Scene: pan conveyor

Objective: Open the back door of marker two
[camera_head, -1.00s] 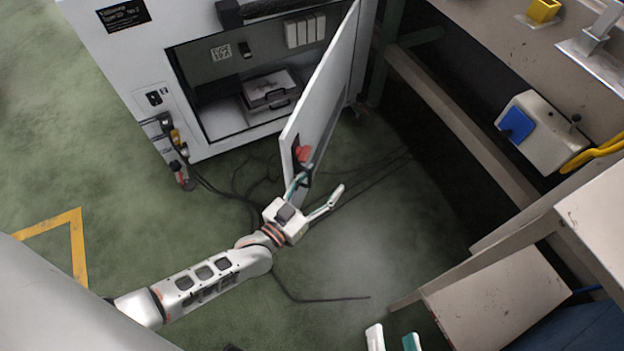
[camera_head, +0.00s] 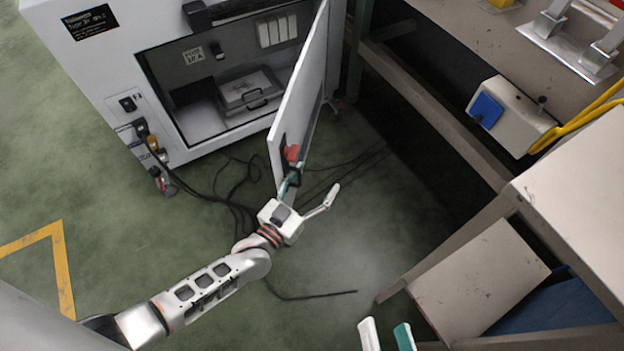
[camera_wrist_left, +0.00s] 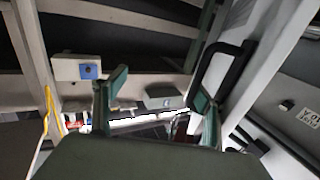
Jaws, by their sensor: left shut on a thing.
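The white cabinet (camera_head: 88,62) stands at the upper left of the head view, with its back door (camera_head: 301,95) swung well out from the opening. A dark handle with a red part (camera_head: 291,158) is near the door's free edge. My left gripper (camera_head: 311,192) is at this handle, shut on it with one finger; its other finger stands apart to the right. In the left wrist view the black handle (camera_wrist_left: 222,72) shows beside the right finger. My right gripper (camera_head: 385,336) is open and empty at the bottom edge; only its fingertips show.
Black cables (camera_head: 232,190) lie on the green floor below the cabinet. A workbench (camera_head: 440,110) runs along the right, bearing a box with a blue button (camera_head: 510,117). A pale table (camera_head: 575,190) is at the lower right.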

